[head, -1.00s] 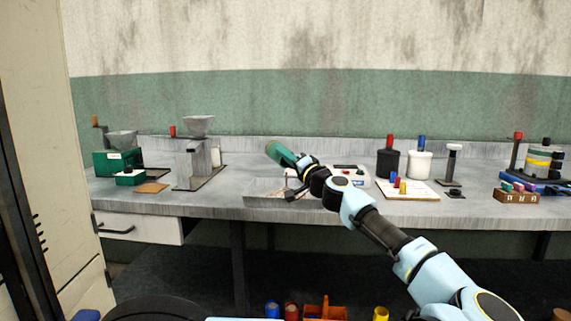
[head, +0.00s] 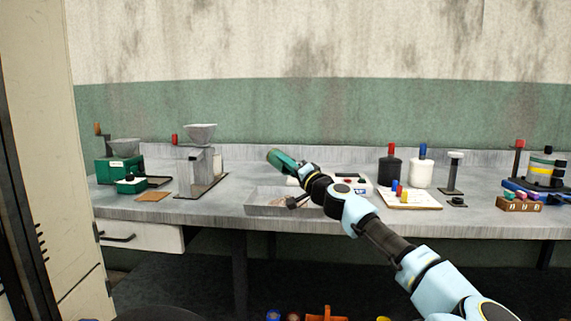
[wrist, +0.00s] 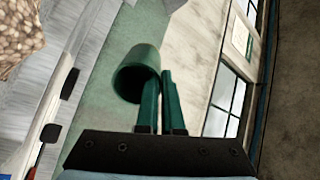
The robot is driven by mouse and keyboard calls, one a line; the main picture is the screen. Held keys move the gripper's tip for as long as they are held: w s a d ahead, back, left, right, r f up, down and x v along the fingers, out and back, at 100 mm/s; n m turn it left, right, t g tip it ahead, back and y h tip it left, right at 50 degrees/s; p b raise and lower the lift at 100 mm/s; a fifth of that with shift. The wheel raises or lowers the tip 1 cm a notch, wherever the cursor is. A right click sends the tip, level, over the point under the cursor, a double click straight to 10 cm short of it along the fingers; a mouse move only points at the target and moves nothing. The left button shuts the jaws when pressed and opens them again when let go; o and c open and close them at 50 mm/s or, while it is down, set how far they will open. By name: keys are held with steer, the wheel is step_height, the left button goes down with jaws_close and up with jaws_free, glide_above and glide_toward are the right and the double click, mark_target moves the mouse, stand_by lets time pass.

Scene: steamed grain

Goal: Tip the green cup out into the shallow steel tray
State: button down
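The green cup (head: 281,158) is in the air above the shallow steel tray (head: 272,209), tilted over on its side. My gripper (head: 303,168) is at the cup's right end in the head view. In the wrist view my gripper (wrist: 161,100) has its two narrow fingers close together beside the cup (wrist: 134,76), apparently shut on it. The cup's dark mouth shows there, but its contents cannot be seen. Tan grain (wrist: 20,35) shows at the top left of the wrist view. A light brown patch shows inside the tray in the head view, partly hidden by my arm.
A grey mill (head: 198,165) and a green box-like device (head: 120,165) stand left of the tray. A black bottle (head: 390,170) and a white bottle (head: 421,172) stand to the right. A brown block with coloured pegs (head: 519,205) is farther right.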

step_height(320, 180, up, 5)
steer(key=shift+f+p, duration=0.1)
steer(key=shift+p, duration=0.9)
steer(key=shift+r+g+h+p, duration=0.3)
steer(key=shift+r+p, duration=0.1)
steer(key=shift+p, duration=0.75)
steer(key=g+h+p, duration=0.1)
steer(key=g+p, duration=0.1)
steer(key=p, duration=0.4)
steer(key=g+h+p, duration=0.1)
steer(key=g+p, duration=0.1)
steer(key=p, duration=0.4)
steer(key=shift+r+h, duration=0.35)
steer(key=shift+h, duration=0.05)
steer(key=shift+f+g+h+p, duration=0.3)
steer(key=shift+g+p, duration=0.2)
steer(key=shift+p, duration=0.2)
steer(key=r+g+p, duration=0.1)
steer(key=p, duration=0.2)
steer(key=shift+h, duration=0.3)
steer(key=g+h+p, duration=0.1)
steer(key=p, duration=0.2)
steer(key=g+p, duration=0.1)
steer(key=p, duration=0.2)
steer(key=shift+a+r+g+h, duration=0.1)
steer(key=shift+r+g+h, duration=0.2)
steer(key=shift+g+h, duration=0.1)
steer(key=shift+f+g, duration=0.3)
steer(key=shift+g, duration=0.1)
steer(key=shift+g+h, duration=0.6)
